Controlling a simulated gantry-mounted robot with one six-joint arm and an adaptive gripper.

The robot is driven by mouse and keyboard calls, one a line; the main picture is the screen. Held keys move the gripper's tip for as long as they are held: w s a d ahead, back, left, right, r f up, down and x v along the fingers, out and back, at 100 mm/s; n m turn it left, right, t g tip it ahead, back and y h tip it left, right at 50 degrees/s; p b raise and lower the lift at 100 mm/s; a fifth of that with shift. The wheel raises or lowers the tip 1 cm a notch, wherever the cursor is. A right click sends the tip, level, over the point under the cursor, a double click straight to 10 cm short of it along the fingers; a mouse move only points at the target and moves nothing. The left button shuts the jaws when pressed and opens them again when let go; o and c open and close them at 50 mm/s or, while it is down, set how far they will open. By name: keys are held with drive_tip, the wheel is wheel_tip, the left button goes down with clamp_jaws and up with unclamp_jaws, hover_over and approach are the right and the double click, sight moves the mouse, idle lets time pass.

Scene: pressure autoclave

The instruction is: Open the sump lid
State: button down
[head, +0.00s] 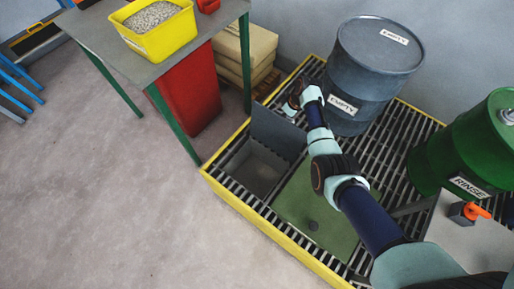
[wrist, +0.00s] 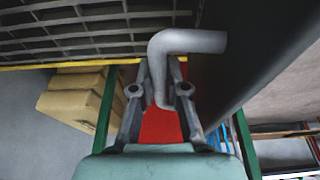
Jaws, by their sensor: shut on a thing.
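The sump lid (head: 277,135) is a dark grey panel standing roughly upright at the back side of the square sump opening (head: 257,170). The pale sump floor shows below it. My gripper (head: 292,102) is at the lid's upper edge. In the wrist view my gripper (wrist: 160,75) is shut on a grey bent handle (wrist: 187,41), which sits between the two fingers. The dark lid face (wrist: 252,55) fills the right of that view, tilted. In the head view the handle is too small to make out.
A blue-grey drum (head: 368,75) marked EMPTY stands close behind my arm on the grating (head: 402,165). A green drum (head: 455,145) marked RINSE is at right. A green plate (head: 310,215) lies beside the opening. A table (head: 160,65) with a yellow bin (head: 160,30) stands left.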

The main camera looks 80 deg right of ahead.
drive_tip(key=c, duration=1.3)
unclamp_jaws()
drive_tip(key=shift+r, duration=0.15)
wheel_tip(320, 180, up, 10)
drive_tip(key=p, duration=1)
